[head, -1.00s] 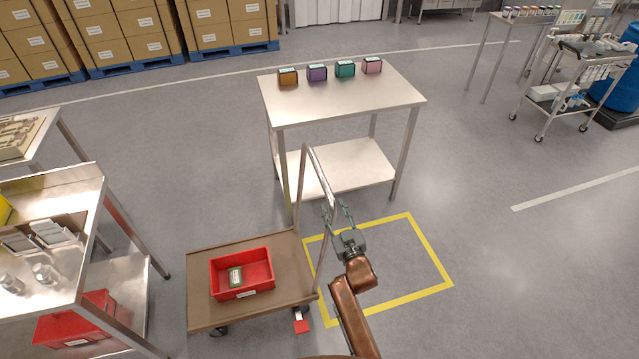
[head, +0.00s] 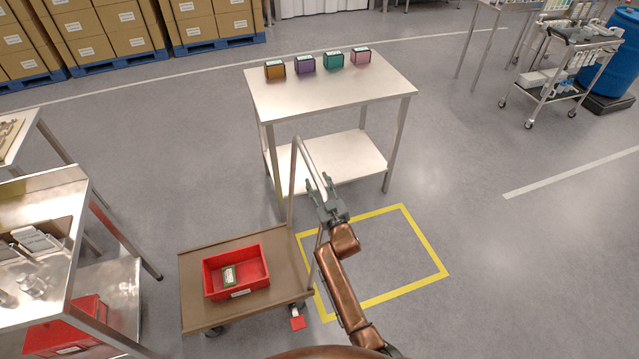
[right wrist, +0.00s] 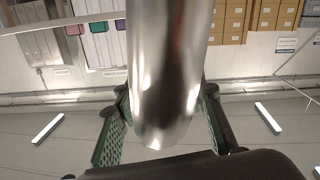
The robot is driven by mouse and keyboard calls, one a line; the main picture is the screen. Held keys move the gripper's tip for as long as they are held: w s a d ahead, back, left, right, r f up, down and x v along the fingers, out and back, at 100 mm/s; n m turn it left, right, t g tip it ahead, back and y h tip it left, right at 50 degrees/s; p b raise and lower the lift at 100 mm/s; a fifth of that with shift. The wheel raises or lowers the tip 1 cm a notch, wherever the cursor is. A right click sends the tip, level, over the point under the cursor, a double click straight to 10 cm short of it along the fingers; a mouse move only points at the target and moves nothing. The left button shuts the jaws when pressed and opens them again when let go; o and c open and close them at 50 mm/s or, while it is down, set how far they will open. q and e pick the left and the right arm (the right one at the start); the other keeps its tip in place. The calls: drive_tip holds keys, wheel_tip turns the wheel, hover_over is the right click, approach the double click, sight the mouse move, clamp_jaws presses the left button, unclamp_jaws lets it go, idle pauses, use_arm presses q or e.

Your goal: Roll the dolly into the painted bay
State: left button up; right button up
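The dolly (head: 283,262) has a brown deck and a tall metal push handle (head: 294,180) at its right end. It stands just left of the bay, a yellow painted rectangle (head: 426,239) on the floor. A red bin (head: 262,285) with a small green-and-white item (head: 229,276) sits on the deck. My right gripper (head: 320,188) is at the handle's upper bar. In the right wrist view, the bar (right wrist: 165,90) runs between its spread fingers (right wrist: 160,128), with gaps visible at both sides. My left gripper is out of view.
A metal table (head: 330,95) with several coloured boxes stands just behind the bay and dolly. A steel shelf cart (head: 120,290) is close at the left. The floor inside the bay looks clear apart from my arm above it. A tool trolley (head: 560,75) is far right.

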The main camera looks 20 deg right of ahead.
drive_tip(key=shift+w, duration=0.1)
drive_tip(key=shift+c, duration=0.4)
clamp_jaws()
idle(0.4)
